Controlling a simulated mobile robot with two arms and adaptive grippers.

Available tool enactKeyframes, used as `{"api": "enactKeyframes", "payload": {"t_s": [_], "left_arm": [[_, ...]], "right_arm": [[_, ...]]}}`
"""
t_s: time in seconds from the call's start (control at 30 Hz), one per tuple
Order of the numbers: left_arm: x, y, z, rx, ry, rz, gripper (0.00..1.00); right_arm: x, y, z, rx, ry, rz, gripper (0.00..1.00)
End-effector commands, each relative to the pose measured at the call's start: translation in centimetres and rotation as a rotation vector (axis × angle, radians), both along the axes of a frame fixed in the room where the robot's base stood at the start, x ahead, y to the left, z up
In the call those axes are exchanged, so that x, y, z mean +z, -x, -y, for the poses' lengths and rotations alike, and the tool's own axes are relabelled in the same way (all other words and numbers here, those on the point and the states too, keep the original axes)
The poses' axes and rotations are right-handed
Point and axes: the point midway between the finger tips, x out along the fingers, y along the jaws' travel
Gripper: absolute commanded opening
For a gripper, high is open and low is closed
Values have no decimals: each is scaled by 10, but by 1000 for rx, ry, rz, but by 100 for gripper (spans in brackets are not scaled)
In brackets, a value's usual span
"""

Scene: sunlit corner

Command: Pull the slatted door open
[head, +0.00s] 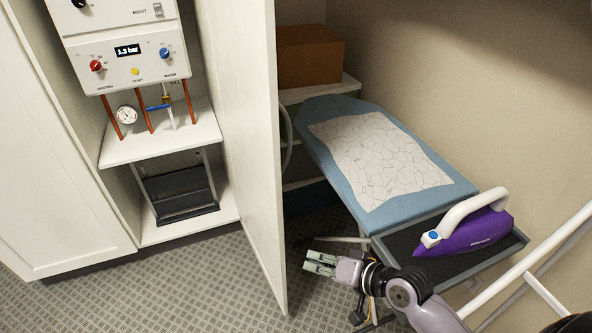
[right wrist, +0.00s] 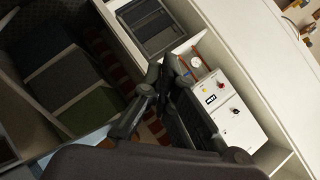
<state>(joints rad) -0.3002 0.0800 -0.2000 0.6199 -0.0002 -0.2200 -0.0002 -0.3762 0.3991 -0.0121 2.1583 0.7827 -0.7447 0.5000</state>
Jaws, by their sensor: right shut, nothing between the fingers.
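A tall white door (head: 251,150) stands swung out toward me in the middle of the head view, between the boiler cupboard and the ironing board. Its visible left face looks plain; I see no slats on it. Its other face is turned away and hidden. My right gripper (head: 321,262) is shut and empty, just right of the door's free edge, low down; I see no clear contact. In the right wrist view its dark fingers (right wrist: 164,78) are together in front of the cupboard. My left gripper is not in view.
A white boiler (head: 130,60) with copper pipes hangs in the open cupboard; a dark rack (head: 180,190) stands below. An ironing board (head: 465,184) with a purple iron (head: 472,234) is close to my right arm. A brown box (head: 308,57) sits behind. Carpet is clear at front left.

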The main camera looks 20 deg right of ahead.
Motion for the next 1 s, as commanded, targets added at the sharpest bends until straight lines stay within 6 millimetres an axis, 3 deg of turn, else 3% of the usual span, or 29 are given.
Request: {"api": "enactKeyframes", "payload": {"t_s": [0.1,0.2,0.33,0.47,0.67,1.0], "left_arm": [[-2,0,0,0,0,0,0],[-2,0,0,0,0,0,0],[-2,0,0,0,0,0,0],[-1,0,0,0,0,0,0],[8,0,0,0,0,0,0],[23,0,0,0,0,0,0]], "right_arm": [[54,-41,27,-127,-288,87,0],[92,-66,53,-221,-504,136,0],[122,-83,80,-299,-682,175,0],[134,-91,90,-327,-750,191,0],[137,-111,84,-329,-754,193,0],[136,-172,59,-327,-752,192,0]]}}
